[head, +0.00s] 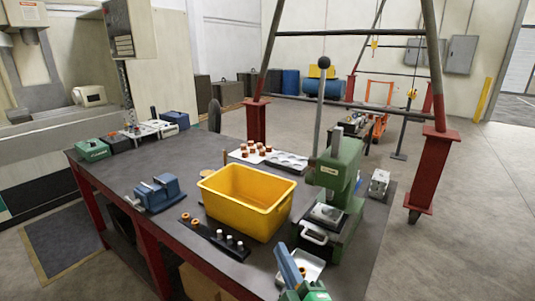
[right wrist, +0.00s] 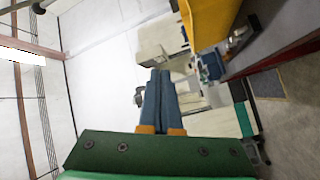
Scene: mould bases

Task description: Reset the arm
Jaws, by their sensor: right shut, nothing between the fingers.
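My right gripper (head: 280,248) shows at the bottom of the head view, with its green body and blue fingers pointing up and to the left. It is in front of the green arbor press (head: 345,165), near the front edge of the workbench. In the right wrist view the two blue fingers (right wrist: 160,72) lie side by side, shut, with nothing between them. My left gripper is in neither view.
A yellow bin (head: 238,216) stands on the dark workbench (head: 115,176), left of the press. A black rack (head: 207,235) with small parts, a blue vise (head: 158,193) and a white tray (head: 288,161) with copper-coloured parts are nearby. A small metal tray (head: 308,268) lies beside my right gripper.

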